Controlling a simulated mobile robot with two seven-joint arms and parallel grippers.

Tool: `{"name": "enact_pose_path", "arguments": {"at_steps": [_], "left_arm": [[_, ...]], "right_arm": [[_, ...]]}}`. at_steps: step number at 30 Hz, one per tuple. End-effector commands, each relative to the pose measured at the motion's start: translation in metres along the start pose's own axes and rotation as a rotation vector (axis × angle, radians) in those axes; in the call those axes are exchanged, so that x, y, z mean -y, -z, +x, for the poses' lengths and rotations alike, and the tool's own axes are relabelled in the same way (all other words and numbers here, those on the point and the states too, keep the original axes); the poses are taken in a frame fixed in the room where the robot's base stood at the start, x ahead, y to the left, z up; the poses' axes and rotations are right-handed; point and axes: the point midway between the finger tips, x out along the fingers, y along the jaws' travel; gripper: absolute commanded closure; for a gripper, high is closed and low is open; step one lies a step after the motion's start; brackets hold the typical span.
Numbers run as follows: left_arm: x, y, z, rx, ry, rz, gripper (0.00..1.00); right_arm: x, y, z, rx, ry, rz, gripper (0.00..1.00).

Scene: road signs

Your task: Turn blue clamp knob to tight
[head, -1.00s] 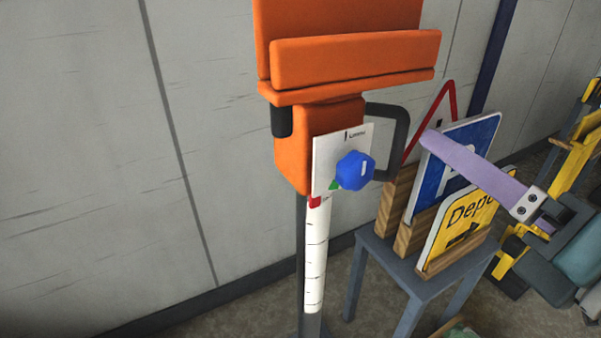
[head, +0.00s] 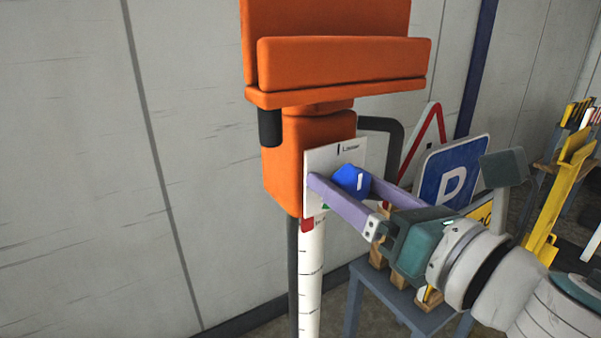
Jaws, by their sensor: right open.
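The blue clamp knob (head: 349,180) sits on a white plate (head: 324,158) on the side of the orange clamp housing (head: 284,155). A pale line shows on the knob's face. The plate has a dark mark with small lettering at its top, and bits of green and red near its bottom edge. My right gripper (head: 335,183) is open, with its purple fingers on either side of the knob. The near finger hides the knob's lower part, and I cannot tell whether the fingers touch it. My left gripper is not in view.
A white graduated post (head: 311,275) stands below the housing. A dark handle (head: 388,126) sticks out behind the knob. A blue P sign (head: 453,172) and a red-edged triangle sign (head: 425,125) stand on a grey table (head: 385,290) behind my right arm. The wall at left is clear.

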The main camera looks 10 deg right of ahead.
Motion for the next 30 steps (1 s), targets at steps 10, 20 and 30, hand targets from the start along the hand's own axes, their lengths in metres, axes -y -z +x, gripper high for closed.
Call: {"name": "enact_pose_path", "arguments": {"at_steps": [10, 20, 30], "left_arm": [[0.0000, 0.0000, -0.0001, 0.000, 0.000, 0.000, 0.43], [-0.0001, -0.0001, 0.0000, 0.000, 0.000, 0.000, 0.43], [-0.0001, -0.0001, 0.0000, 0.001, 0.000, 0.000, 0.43]], "right_arm": [[-0.0005, 0.0002, 0.0076, -0.001, -0.001, 0.001, 0.11], [-0.0003, 0.0002, 0.0074, 0.000, 0.000, 0.001, 0.43], [-0.0003, 0.0001, 0.0073, 0.000, -0.001, 0.001, 0.81]]}}
